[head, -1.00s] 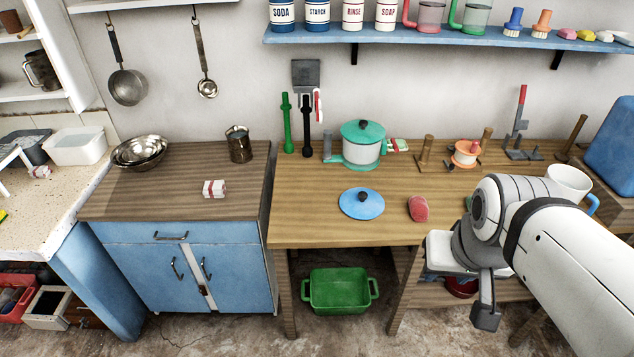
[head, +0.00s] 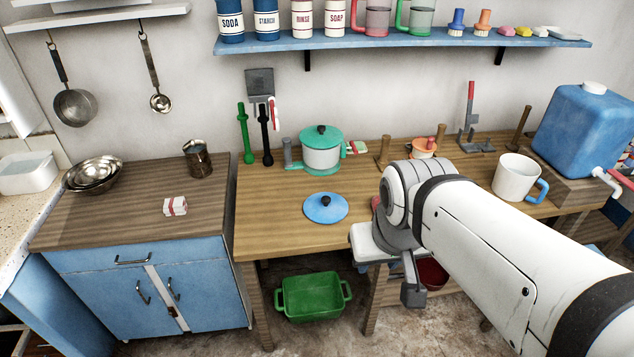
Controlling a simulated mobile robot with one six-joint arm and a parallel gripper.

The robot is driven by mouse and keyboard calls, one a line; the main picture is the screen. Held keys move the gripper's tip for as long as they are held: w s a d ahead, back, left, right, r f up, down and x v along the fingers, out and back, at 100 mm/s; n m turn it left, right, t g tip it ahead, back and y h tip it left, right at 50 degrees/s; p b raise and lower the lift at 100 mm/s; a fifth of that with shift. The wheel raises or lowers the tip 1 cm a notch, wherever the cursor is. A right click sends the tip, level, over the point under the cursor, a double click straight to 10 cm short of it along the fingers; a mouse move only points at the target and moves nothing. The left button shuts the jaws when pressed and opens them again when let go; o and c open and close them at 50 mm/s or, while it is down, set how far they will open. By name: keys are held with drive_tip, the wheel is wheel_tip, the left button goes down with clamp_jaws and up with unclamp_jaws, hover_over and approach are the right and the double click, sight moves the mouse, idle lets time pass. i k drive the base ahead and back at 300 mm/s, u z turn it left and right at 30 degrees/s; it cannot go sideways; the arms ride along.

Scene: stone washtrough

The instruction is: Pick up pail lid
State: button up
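A round blue lid (head: 325,208) with a black knob lies flat on the wooden table, near its front edge. Behind it stands a white pail (head: 321,156) with a teal lid (head: 321,137) on top, also with a black knob. My gripper (head: 412,292) hangs at the front edge of the table, to the right of and lower in the picture than the blue lid, apart from it. One dark grey finger shows; the rest is hidden by my wrist, so its opening cannot be made out.
A red-pink soap (head: 376,203) is mostly hidden behind my wrist. A white mug (head: 517,177) with a blue handle and a blue water container (head: 586,128) stand at the right. A green tub (head: 311,297) sits under the table. Tabletop left of the blue lid is clear.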

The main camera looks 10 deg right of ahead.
sight(323, 207)
drive_tip(key=i, duration=0.95)
drive_tip(key=u, duration=0.05)
